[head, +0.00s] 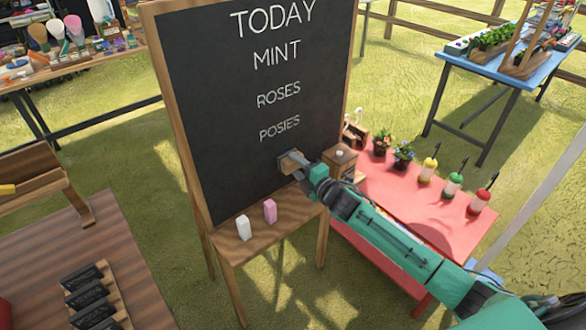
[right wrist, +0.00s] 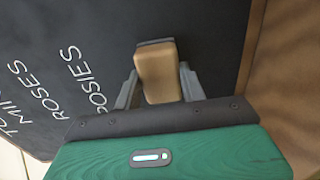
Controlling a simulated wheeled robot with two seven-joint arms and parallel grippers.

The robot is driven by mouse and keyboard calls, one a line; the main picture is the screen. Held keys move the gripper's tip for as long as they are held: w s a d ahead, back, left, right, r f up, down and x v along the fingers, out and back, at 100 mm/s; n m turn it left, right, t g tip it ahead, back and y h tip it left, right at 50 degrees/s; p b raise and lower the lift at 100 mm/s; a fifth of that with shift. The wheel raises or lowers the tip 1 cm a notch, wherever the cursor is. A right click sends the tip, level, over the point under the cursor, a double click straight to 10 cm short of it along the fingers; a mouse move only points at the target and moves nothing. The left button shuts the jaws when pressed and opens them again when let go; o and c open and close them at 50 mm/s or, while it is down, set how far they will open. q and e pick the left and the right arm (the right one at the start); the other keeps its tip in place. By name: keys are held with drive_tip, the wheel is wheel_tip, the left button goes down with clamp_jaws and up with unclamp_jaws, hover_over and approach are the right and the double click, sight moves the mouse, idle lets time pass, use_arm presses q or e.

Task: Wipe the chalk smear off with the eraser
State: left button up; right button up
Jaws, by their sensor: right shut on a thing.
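The chalkboard (head: 225,100) stands in a wooden frame and reads TODAY, MINT, ROSES, POSIES in white. My right gripper (head: 297,170) is shut on the eraser (head: 289,160), which has a tan body and a dark pad. The eraser is at the lower right of the board, below POSIES, with its pad toward the black surface; I cannot tell whether it touches. In the right wrist view the eraser (right wrist: 156,72) sits between both fingers. I can make out no distinct chalk smear; the eraser and gripper hide part of the board. My left gripper is not in view.
A wooden ledge (head: 262,245) below the board holds a white block (head: 244,227) and a pink block (head: 270,211). A red table (head: 400,190) with potted flowers, a small wooden box and several bottles stands at the right, under my right arm. A brown table (head: 110,235) is at the left.

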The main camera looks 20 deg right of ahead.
drive_tip(key=shift+w+d, duration=0.4)
drive_tip(key=shift+d, duration=0.7)
drive_tip(key=shift+w+d, duration=0.4)
drive_tip(key=shift+d, duration=0.7)
drive_tip(key=shift+w+d, duration=0.4)
drive_tip(key=shift+d, duration=0.7)
drive_tip(key=shift+r, duration=0.1)
drive_tip(key=shift+s+a+p, duration=0.4)
drive_tip(key=shift+s+a, duration=0.4)
drive_tip(key=shift+a, duration=1.45)
drive_tip(key=shift+s+a+p, duration=0.35)
drive_tip(key=shift+s+a, duration=0.5)
drive_tip(key=shift+a, duration=1.45)
drive_tip(key=shift+s+a+p, duration=0.4)
drive_tip(key=shift+s+a, duration=0.4)
drive_tip(key=shift+a, duration=1.45)
drive_tip(key=shift+s+d, duration=0.25)
drive_tip(key=shift+s, duration=0.2)
drive_tip(key=shift+p+v, duration=0.65)
drive_tip(key=shift+v, duration=1.85)
